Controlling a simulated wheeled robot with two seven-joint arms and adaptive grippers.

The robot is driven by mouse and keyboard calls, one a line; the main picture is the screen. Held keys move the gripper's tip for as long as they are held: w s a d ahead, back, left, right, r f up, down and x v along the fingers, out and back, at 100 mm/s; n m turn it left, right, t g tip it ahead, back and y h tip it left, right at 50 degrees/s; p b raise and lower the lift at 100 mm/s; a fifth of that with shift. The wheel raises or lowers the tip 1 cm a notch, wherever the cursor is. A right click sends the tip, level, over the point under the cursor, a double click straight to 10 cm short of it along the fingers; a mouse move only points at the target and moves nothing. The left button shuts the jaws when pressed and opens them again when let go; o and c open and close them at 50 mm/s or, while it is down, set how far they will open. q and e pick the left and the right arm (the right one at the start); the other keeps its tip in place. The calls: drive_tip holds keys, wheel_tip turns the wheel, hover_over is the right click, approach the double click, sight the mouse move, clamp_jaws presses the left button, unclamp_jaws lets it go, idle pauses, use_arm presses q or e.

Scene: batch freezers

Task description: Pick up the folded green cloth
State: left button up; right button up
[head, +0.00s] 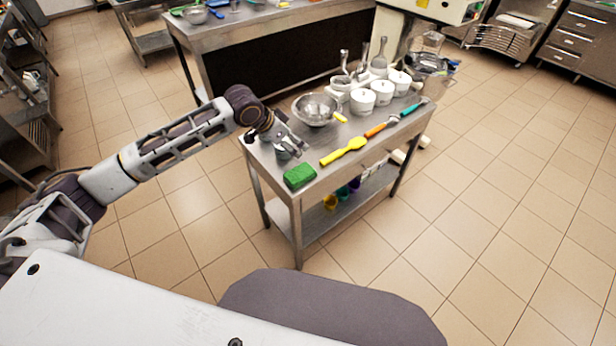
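The folded green cloth (299,176) is a small bright green block lying flat at the near left corner of the steel table (318,188). My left gripper (288,146) is above the table's left end, behind the cloth and a little to its left in the picture. It looks apart from the cloth. Its fingers are small and blend with grey metal below, so I cannot tell their opening. My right gripper is out of view.
A yellow spatula (343,151), an orange-handled tool (381,127) and a teal-handled tool (413,108) lie along the table's front. Behind them are a metal bowl (313,112) and white tubs (362,102). Coloured items sit on the lower shelf. Floor in front is clear.

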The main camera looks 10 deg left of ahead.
use_arm(q)
drive_tip(key=s, duration=0.1)
drive_tip(key=s+a+f+g, duration=0.1)
drive_tip(key=s+f+g+y, duration=0.1)
drive_tip(key=s, duration=0.1)
drive_tip(key=shift+a+f, duration=0.1)
drive_tip(key=shift+a, duration=0.1)
drive_tip(key=shift+f, duration=0.1)
hover_over(300, 173)
drive_tip(key=s+a, duration=0.2)
drive_tip(key=shift+d+f, duration=0.1)
drive_tip(key=shift+f, duration=3.75)
drive_tip(key=shift+f, duration=0.1)
drive_tip(key=shift+x, duration=2.55)
